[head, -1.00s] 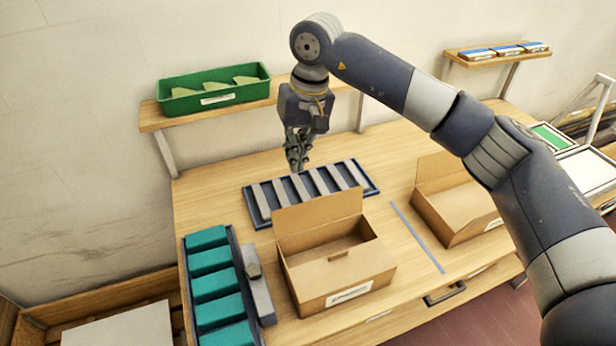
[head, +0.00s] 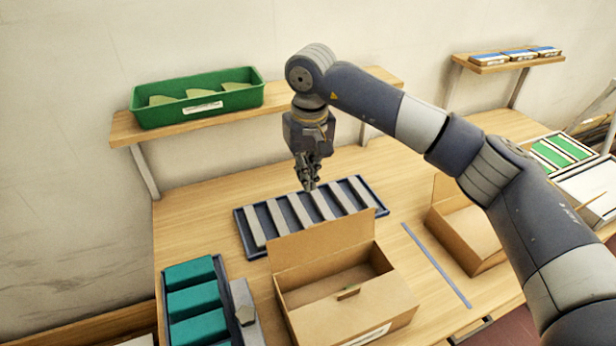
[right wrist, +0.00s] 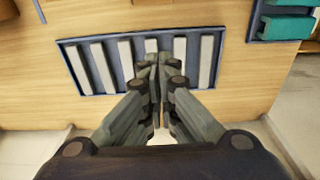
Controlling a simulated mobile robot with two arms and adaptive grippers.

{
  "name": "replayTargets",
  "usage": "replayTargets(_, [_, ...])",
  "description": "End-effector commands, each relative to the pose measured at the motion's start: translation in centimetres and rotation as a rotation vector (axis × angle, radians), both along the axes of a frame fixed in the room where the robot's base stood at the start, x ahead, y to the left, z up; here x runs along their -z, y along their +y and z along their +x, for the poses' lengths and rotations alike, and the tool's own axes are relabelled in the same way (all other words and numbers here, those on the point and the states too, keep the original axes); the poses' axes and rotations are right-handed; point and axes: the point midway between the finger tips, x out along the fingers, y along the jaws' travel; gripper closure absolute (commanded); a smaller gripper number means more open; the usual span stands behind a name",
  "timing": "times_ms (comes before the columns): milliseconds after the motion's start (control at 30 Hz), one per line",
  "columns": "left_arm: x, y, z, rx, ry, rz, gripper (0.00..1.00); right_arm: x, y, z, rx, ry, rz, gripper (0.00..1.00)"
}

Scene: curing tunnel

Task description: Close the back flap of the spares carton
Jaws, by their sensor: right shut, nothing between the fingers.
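An open brown carton (head: 375,318) stands on the bench at the lower middle of the head view. Its back flap (head: 322,247) stands up, leaning a little backward. A second open carton (head: 462,237) stands to its right, partly hidden by my right arm; its back flap (head: 446,192) is also up. The labels are too small to read, so I cannot tell which is the spares carton. My right gripper (head: 311,186) is shut and empty, pointing down above the tray of grey bars, behind the middle carton's flap and apart from it. My left gripper is out of view.
The blue tray (head: 245,236) of grey bars lies behind the middle carton; it also shows in the right wrist view (right wrist: 72,62). Teal blocks (head: 194,302) sit in a tray at left. A shelf (head: 122,131) with a green bin (head: 200,98) is behind. A grey strip (head: 436,264) separates the cartons.

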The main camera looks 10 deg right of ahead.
Motion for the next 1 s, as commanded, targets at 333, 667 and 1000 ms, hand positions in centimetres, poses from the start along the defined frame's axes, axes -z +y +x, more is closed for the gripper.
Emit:
replayTargets(333, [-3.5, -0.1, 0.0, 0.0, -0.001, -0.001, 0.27, 7.3, 0.1, 0.5, 0.002, 0.007, 0.001, 1.0])
replayTargets(667, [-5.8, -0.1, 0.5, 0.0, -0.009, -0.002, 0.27, 6.4, -0.5, -2.6, 0.001, 0.0, 0.002, 1.0])
replayTargets(1000, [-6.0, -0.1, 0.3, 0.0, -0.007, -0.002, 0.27, 6.5, -0.6, -3.2, 0.001, -0.001, 0.002, 1.0])
